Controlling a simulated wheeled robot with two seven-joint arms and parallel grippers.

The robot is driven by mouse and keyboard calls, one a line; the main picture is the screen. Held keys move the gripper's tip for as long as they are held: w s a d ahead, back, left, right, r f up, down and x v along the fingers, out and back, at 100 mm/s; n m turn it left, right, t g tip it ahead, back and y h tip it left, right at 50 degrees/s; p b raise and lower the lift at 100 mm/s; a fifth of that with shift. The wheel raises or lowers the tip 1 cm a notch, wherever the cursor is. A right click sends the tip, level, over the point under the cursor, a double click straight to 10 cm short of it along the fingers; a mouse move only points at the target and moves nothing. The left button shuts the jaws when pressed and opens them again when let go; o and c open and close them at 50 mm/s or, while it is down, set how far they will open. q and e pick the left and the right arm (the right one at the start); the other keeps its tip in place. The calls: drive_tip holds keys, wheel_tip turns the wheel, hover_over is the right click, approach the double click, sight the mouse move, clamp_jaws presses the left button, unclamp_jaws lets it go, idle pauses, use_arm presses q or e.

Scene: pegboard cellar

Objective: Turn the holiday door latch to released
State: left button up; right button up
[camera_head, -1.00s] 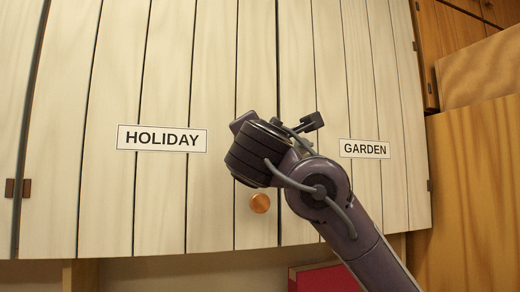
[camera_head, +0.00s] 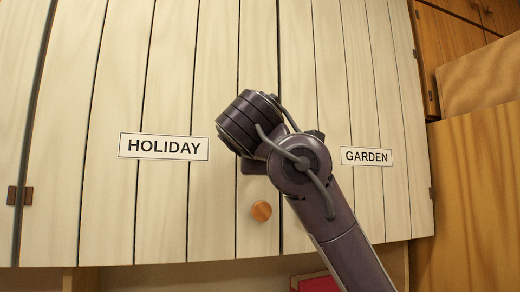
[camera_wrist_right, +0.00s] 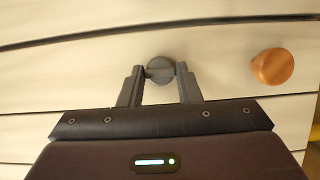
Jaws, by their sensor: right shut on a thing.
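The holiday door (camera_head: 165,205) is a pale plank door with a HOLIDAY label (camera_head: 164,146). In the right wrist view the latch (camera_wrist_right: 160,69) is a dark grey round knob with a bar across it. My right gripper (camera_wrist_right: 160,74) is shut on the latch, one finger on each side. In the head view my right arm's wrist hides the latch and the fingers. A round copper-coloured knob (camera_head: 261,211) sits on the holiday door below my wrist; it also shows in the right wrist view (camera_wrist_right: 272,66). My left gripper is not in view.
The garden door with its GARDEN label (camera_head: 366,156) is to the right, partly behind my right arm. Brown wooden cabinets (camera_head: 470,180) stand at the far right. A red object (camera_head: 315,283) lies below the doors.

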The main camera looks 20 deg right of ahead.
idle(0.4)
drive_tip(key=o, duration=1)
drive_tip(key=shift+d, duration=0.1)
drive_tip(key=shift+b+v, duration=1.9)
drive_tip(key=shift+v, duration=2)
